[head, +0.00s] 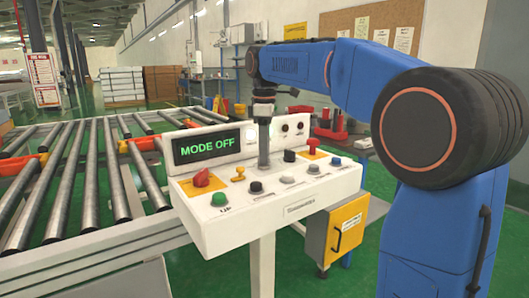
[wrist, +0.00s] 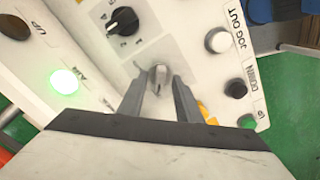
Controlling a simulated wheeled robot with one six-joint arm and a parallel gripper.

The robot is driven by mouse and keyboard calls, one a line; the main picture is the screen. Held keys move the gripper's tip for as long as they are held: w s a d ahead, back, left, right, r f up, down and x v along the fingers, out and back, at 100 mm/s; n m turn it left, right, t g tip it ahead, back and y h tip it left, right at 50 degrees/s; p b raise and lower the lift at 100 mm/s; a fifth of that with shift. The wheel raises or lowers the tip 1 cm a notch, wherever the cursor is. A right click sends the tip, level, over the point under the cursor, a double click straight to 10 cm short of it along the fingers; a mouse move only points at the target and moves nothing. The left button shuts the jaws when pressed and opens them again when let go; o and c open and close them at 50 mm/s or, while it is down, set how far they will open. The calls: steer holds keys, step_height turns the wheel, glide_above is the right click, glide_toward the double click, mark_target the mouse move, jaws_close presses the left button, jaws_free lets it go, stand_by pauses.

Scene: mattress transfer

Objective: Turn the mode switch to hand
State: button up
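The control panel (head: 268,203) has a display (head: 206,146) reading "MODE OFF" in green. In the wrist view a small silver-grey switch lever (wrist: 159,74) stands on the panel face between my fingertips; I take it as the mode switch, but its label cannot be read. My gripper (head: 264,165) points down at the panel's middle and hides this switch in the head view. The wrist view shows my gripper (wrist: 158,90) open, one finger on each side of the lever, with gaps visible. A black rotary selector (wrist: 123,20) with tick marks sits just beyond it.
A lamp (wrist: 65,80) glows green. A roller conveyor (head: 110,170) lies left.

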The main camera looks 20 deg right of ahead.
jaws_close()
steer(key=shift+m, duration=0.3)
steer(key=m, duration=0.9)
stand_by(0.5)
jaws_free()
